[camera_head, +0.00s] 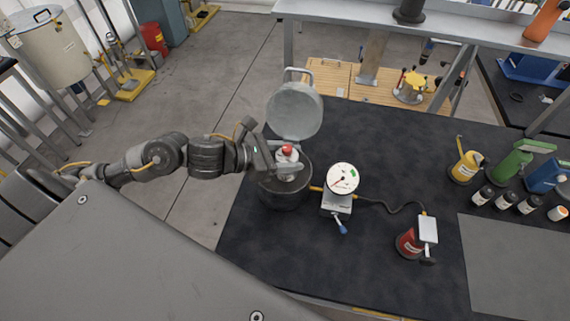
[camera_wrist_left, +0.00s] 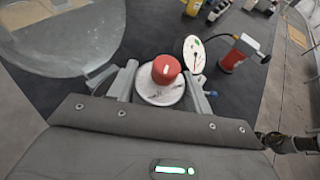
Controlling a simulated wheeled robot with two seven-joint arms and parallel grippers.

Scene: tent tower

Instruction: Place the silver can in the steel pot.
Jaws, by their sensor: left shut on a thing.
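The silver can (camera_head: 287,167) with a red cap is held by my left gripper (camera_head: 284,162) over the mouth of the steel pot (camera_head: 285,193). The can's lower part appears within the pot's opening; I cannot tell whether it touches the bottom. The pot's round lid (camera_head: 295,111) stands open behind it. In the left wrist view the can's red cap (camera_wrist_left: 166,69) shows between the two fingers (camera_wrist_left: 163,88), which are shut on the can, and the lid (camera_wrist_left: 65,38) fills the upper left. My right gripper is not in view.
A dial gauge (camera_head: 342,179) stands just right of the pot, with a cable to a red device (camera_head: 410,242). Yellow, green and blue containers (camera_head: 515,162) and several small bottles stand at the right. The dark table (camera_head: 385,155) is clear between them.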

